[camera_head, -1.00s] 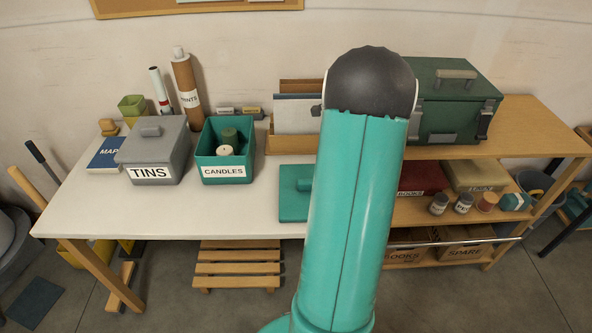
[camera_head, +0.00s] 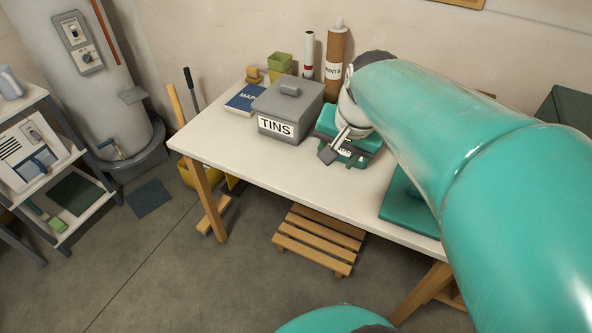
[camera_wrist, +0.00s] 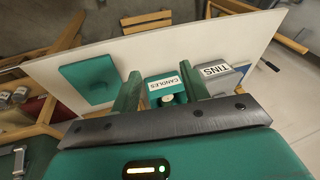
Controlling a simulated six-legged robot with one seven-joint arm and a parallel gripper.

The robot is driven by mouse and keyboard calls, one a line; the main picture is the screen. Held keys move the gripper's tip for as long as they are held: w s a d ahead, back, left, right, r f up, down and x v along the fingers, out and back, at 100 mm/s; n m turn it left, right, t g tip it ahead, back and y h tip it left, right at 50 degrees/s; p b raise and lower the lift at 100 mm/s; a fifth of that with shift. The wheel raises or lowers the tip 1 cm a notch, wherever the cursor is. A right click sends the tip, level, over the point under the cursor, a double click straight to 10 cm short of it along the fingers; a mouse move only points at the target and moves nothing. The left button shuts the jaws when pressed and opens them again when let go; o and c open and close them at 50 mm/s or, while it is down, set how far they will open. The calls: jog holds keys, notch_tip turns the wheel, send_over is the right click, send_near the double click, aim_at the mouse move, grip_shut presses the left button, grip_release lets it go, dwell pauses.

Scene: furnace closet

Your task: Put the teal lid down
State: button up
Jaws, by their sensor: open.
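The teal lid (camera_head: 408,208) lies flat on the white table, right of my gripper and partly hidden by my arm in the head view. My gripper (camera_wrist: 158,76) is open and holds nothing. The teal candles box (camera_wrist: 164,88) shows between and beyond the fingers, lidless, with a pale candle inside. In the head view my wrist hides most of this box. I cannot tell how high the fingers are above it.
The grey tins box (camera_head: 288,108) stands left of the candles box, lid on. A slatted stool (camera_head: 318,240) is below.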

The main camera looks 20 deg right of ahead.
jog(key=s+a+n+t, duration=0.2)
jog(key=s+a+n, duration=0.5)
jog(key=a+n, duration=0.1)
jog(key=shift+a+r, duration=0.25)
jog(key=shift+a, duration=0.55)
